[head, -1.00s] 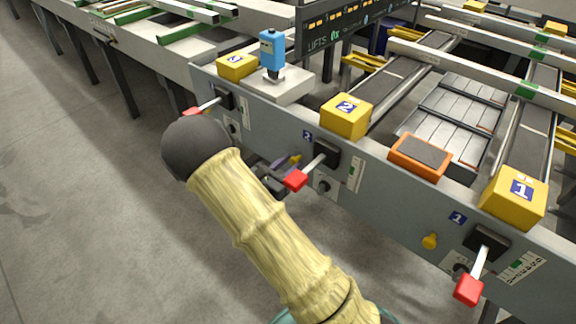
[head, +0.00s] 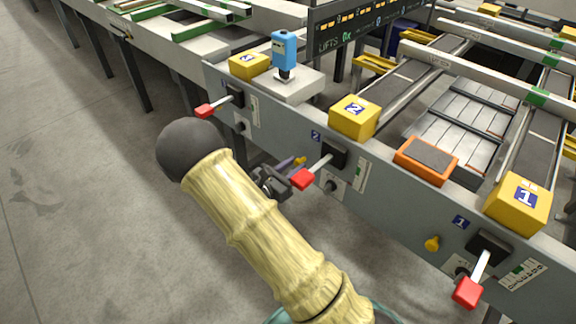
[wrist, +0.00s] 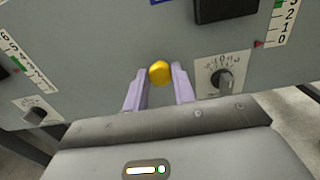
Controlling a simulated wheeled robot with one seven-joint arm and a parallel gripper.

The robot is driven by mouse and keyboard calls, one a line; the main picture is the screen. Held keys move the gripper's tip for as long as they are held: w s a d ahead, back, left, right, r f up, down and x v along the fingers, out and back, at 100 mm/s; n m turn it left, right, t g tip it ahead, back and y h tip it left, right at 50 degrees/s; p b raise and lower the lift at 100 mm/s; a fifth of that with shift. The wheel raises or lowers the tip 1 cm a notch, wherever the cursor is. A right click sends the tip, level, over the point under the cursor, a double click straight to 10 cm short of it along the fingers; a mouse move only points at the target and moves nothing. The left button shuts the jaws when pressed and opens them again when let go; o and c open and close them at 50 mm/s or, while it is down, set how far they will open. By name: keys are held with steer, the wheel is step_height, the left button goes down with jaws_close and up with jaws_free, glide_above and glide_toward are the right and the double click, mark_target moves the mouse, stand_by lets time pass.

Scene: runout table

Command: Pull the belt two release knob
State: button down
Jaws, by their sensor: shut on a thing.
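The belt two release knob (wrist: 159,72) is a yellow round knob on the grey side panel, below the blue "2" plate (head: 316,135). It also shows in the head view (head: 300,161), partly hidden by the fingers. My gripper (wrist: 159,83) has its two pale purple fingers on either side of the knob, shut on it. In the head view my gripper (head: 290,166) reaches the panel from the left, partly behind my arm. How far the knob stands out from the panel is hard to tell.
A red-handled lever (head: 303,179) sits close right of my gripper, with a dark dial (head: 332,186) below it. Another yellow knob (head: 432,243) is by the "1" plate (head: 461,222). A second red lever (head: 204,111) is at left. The floor (head: 80,200) at left is clear.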

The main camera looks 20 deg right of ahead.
steer(key=shift+s+a+f, duration=0.1)
steer(key=shift+a, duration=0.05)
steer(key=c, duration=1.2)
jaws_free()
steer(key=shift+a, duration=0.1)
steer(key=shift+o, duration=0.3)
steer(key=p+v, duration=0.3)
steer(key=v, duration=1.4)
steer(key=shift+s+p, duration=0.2)
steer(key=shift+p, duration=0.1)
